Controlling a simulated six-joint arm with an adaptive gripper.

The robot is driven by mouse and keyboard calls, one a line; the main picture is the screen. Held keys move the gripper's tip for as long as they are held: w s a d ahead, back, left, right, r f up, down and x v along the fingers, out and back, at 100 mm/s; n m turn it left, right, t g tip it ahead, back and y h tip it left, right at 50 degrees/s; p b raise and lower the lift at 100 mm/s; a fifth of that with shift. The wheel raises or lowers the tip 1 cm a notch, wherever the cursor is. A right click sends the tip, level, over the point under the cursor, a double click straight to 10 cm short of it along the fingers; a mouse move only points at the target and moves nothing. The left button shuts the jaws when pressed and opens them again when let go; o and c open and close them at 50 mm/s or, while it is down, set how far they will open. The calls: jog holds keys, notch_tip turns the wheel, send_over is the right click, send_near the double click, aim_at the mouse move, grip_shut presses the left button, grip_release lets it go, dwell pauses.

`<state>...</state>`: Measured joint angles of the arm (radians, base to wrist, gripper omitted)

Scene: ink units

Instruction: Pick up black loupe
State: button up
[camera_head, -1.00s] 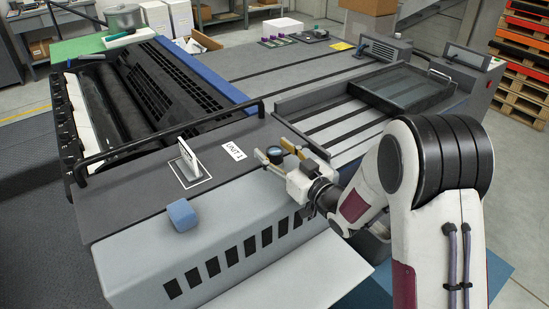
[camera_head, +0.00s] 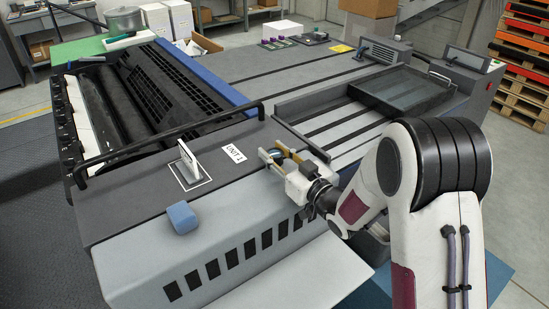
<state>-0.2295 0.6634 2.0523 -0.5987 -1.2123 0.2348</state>
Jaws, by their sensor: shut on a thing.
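The black loupe (camera_head: 275,154) is small, dark and round, with a bluish glassy top. It is at the right end of the grey machine top, right of the white "UNIT 1" label. My gripper (camera_head: 273,153) reaches in from the right, low over the machine top. Its yellowish fingers are shut on the loupe, one on each side. The loupe's lower part is hidden by the fingers, so I cannot tell whether it still touches the surface.
A blue block (camera_head: 182,217) sits on the front left edge. A white upright plate (camera_head: 188,160) stands in a marked square. A black bar (camera_head: 170,142) runs behind. A framed tray (camera_head: 402,91) lies at the back right.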

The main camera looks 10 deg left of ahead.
aim_at(274, 152)
jog(key=shift+r, duration=0.1)
jog(key=shift+r, duration=4.95)
jog(key=shift+r, duration=0.1)
